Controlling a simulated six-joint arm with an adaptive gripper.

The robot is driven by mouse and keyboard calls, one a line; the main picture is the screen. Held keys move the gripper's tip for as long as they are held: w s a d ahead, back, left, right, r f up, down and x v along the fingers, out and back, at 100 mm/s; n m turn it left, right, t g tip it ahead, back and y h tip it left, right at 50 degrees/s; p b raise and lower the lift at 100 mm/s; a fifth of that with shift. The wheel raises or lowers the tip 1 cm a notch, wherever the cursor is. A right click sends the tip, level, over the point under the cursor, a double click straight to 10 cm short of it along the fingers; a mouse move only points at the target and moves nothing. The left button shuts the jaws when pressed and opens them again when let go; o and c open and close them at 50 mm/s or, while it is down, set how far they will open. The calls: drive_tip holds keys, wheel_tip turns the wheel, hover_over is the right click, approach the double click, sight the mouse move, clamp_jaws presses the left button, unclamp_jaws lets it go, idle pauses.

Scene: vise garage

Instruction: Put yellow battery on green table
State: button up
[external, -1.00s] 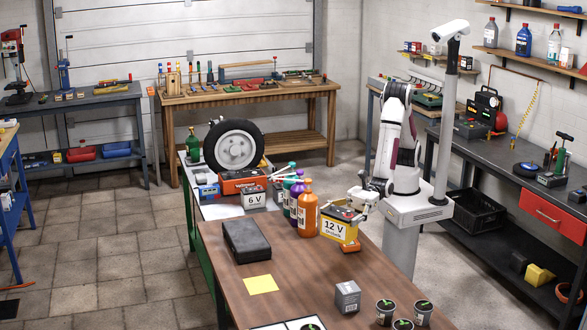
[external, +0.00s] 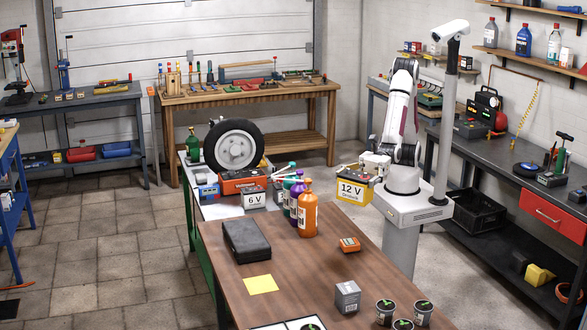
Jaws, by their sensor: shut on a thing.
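The yellow battery (external: 353,193), labelled 12 V, hangs in the air beyond the back right edge of the brown table. My gripper (external: 374,172) is shut on it near its top; the fingers are small and partly hidden. The table with green legs (external: 212,213) stands to the left, behind the brown table. Its light top carries a tyre (external: 233,145), a 6 V battery (external: 254,197) and an orange-red device (external: 243,181).
The brown table (external: 295,268) holds purple, green and orange bottles (external: 307,208) at its back edge, between the battery and the green table. A black case (external: 246,241), yellow note (external: 261,284) and small orange box (external: 349,244) lie on it.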

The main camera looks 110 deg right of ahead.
drive_tip(key=s+d+r, duration=0.4)
drive_tip(key=r, duration=0.4)
drive_tip(key=s+d+r, duration=0.4)
drive_tip(key=r, duration=0.4)
drive_tip(key=shift+g+y, duration=0.3)
drive_tip(key=shift+y, duration=0.1)
drive_tip(key=shift+a, duration=0.15)
idle(0.4)
drive_tip(key=t+h, duration=0.1)
drive_tip(key=h, duration=0.1)
hover_over(355, 173)
wheel_tip(355, 173, down, 3)
drive_tip(key=w+a+f+m+t+h, duration=0.2)
drive_tip(key=w+a+f+m, duration=0.1)
drive_tip(key=w+a+f, duration=0.3)
drive_tip(key=w+f+m+h, duration=0.2)
drive_tip(key=f+h, duration=0.1)
drive_tip(key=f, duration=0.9)
drive_tip(key=w+a+f+m+t+h, duration=0.1)
drive_tip(key=f+h, duration=0.3)
drive_tip(key=f, duration=0.8)
drive_tip(key=shift+w+a+f+m+h, duration=0.2)
drive_tip(key=shift+w+f+m+h, duration=0.15)
drive_tip(key=shift+w+m, duration=0.5)
drive_tip(key=shift+f, duration=0.15)
